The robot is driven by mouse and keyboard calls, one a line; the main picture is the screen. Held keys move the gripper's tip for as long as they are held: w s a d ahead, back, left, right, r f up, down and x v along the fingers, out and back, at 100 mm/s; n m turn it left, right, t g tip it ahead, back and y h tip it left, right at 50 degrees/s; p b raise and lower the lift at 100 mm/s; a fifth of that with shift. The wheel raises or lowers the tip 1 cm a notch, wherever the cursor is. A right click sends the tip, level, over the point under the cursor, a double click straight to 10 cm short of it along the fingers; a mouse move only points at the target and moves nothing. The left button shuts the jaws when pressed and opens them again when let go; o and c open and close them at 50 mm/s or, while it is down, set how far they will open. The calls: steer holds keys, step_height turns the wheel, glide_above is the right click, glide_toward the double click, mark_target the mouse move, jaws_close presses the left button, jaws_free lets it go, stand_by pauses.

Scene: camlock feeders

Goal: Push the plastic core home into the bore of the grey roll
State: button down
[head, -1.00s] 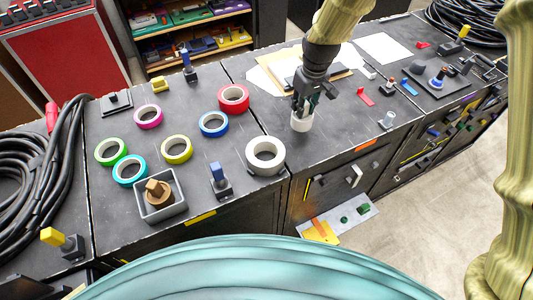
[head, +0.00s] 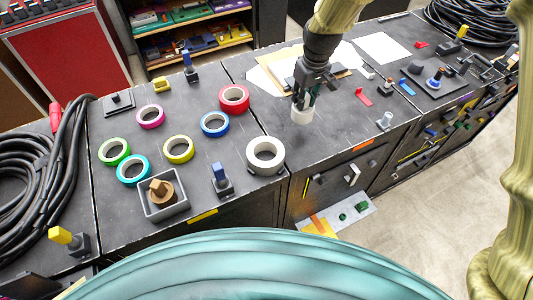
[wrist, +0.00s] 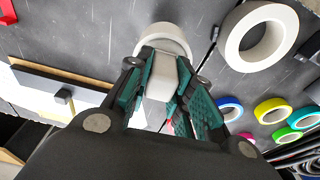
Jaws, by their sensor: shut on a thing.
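The plastic core (head: 301,116) is a white, short cylinder. My gripper (head: 305,101) is shut on it, and in the wrist view its green pads clasp a narrower white part of the core (wrist: 160,86) with a wider round end beyond. The grey roll (head: 252,159) is a pale, thick ring lying flat on the bench near its front edge, left of and nearer than the core. It shows at the upper right of the wrist view (wrist: 234,42). Its bore looks empty. The core is apart from the roll; its exact height above the bench is hard to tell.
Several coloured tape rolls lie to the left, including a blue one (head: 214,124) and a red one (head: 234,98). A grey bin (head: 151,212) holds a brown piece. A blue-topped latch (head: 220,180) stands close left of the roll. Boards and paper lie behind my gripper.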

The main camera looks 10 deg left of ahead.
steer(key=shift+r+p, duration=0.55)
steer(key=shift+r, duration=0.5)
steer(key=shift+r, duration=2.5)
